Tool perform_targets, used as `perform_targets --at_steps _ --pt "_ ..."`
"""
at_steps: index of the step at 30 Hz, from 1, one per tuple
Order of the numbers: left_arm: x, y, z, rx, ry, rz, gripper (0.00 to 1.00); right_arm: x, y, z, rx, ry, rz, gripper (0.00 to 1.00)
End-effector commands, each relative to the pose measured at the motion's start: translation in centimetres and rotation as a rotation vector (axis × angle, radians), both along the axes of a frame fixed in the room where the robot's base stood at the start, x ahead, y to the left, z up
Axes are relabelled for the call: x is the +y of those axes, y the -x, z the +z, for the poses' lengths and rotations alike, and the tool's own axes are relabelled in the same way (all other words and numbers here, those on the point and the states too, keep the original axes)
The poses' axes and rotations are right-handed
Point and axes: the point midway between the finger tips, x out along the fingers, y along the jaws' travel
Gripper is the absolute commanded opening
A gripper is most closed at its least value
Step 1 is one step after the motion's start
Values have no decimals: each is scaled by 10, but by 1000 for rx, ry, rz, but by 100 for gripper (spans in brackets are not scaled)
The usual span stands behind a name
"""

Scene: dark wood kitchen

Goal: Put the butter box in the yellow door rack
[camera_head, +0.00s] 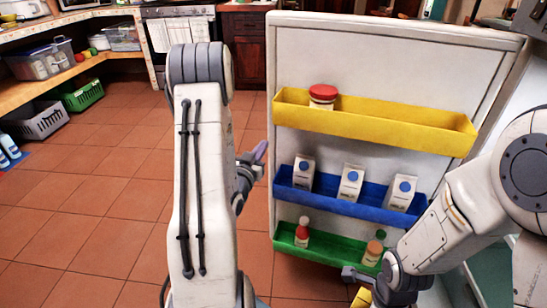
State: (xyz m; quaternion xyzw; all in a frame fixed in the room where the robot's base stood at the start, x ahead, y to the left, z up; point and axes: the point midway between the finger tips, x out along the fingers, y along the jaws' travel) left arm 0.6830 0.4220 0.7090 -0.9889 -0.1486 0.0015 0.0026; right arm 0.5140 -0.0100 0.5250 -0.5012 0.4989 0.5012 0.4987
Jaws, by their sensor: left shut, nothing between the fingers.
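The yellow door rack (375,125) is the top shelf on the open fridge door, with a red-lidded jar (322,97) at its left end and free room to the right. My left gripper (261,151) is shut and empty, just left of the door between the yellow and blue racks. My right gripper (360,276) is low, in front of the green rack's right end. A yellow object (362,297), possibly the butter box, shows beside it, cut off by the bottom edge. I cannot tell whether the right fingers hold it.
The blue rack (345,203) holds three white cartons. The green rack (320,252) below holds bottles (302,232). The fridge door (400,65) stands open. Tiled floor (100,200) is clear at left, with crates (82,95) beyond.

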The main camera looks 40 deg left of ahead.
Motion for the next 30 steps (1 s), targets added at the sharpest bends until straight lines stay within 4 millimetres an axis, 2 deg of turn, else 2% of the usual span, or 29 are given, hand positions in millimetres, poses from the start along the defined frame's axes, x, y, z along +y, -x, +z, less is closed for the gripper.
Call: perform_targets --at_steps 1,9,11,19,24,30 --pt "0 -2 -6 -4 -3 0 0 0 0 -16 -1 0 0 0" --pt "1 -7 -4 -8 2 8 0 0 0 -53 -1 -1 0 0" --pt "5 -23 1 -6 2 4 0 0 0 -47 -1 -1 0 0" --pt "21 -71 0 -5 4 6 0 0 0 -54 -1 0 0 0" --pt "26 -87 1 -5 5 7 0 0 0 -57 -1 0 0 0" --pt "28 -91 1 -4 5 8 0 0 0 -57 -1 0 0 0"
